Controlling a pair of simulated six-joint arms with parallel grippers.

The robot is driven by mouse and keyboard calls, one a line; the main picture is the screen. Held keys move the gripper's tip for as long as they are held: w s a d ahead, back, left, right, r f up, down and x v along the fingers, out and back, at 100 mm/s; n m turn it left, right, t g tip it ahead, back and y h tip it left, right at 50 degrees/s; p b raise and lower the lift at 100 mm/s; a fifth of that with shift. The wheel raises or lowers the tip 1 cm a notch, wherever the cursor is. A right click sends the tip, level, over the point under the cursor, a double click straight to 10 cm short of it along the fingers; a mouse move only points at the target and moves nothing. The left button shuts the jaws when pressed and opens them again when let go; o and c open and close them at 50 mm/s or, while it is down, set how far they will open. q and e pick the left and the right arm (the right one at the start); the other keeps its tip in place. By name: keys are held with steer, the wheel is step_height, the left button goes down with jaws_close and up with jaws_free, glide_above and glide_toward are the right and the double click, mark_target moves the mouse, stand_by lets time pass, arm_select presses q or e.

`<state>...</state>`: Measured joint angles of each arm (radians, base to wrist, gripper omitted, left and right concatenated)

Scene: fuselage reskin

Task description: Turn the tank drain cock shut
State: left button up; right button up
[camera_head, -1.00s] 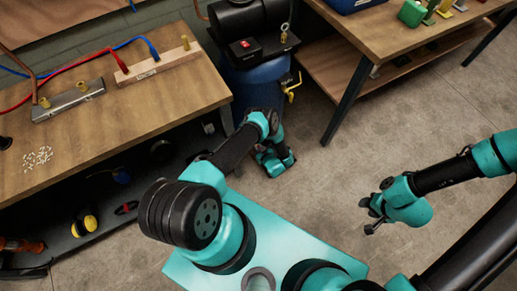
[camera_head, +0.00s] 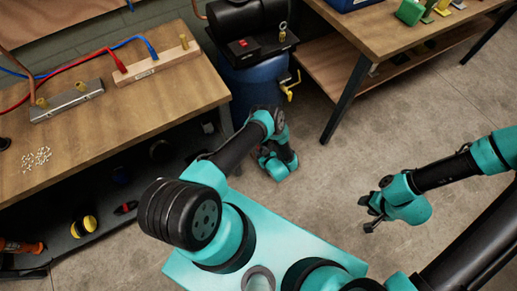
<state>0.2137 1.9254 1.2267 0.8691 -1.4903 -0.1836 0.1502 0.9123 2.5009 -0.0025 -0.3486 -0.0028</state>
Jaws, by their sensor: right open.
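The drain cock (camera_head: 289,86) is a yellow lever on the right side of the blue tank (camera_head: 262,88), under the black compressor, in the head view. Its lever slants down and to the right. My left arm reaches up from my base toward the tank. My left gripper (camera_head: 277,165) is at the end of that arm, below and apart from the cock; its fingers are hidden by its own wrist. My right gripper (camera_head: 371,212) is open and empty over the bare floor at the right, well away from the tank.
A wooden workbench (camera_head: 120,110) with pipes and hoses stands at the left. A second wooden table (camera_head: 405,30) with a lower shelf (camera_head: 330,68) stands right of the tank; its dark leg (camera_head: 345,100) is near the cock. The concrete floor (camera_head: 320,180) between the arms is clear.

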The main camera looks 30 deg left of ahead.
arm_select(q)
steer(key=v, duration=1.3)
steer(key=shift+d+r, duration=0.1)
steer(key=shift+r, duration=0.05)
steer(key=w+a+r+m+h, duration=0.35)
steer(key=w+r+h, duration=0.25)
steer(key=r+h, duration=0.35)
steer(key=s+r+m+g+h, duration=0.3)
steer(key=s+r, duration=0.3)
steer(key=r, duration=0.3)
steer(key=s+a+r+m+g+h, duration=0.1)
steer(key=s+r+m+g+h, duration=0.2)
steer(key=s+r, duration=0.4)
steer(key=v, duration=0.2)
steer(key=shift+s+r, duration=0.25)
steer(key=shift+r, duration=0.15)
steer(key=shift+m, duration=0.25)
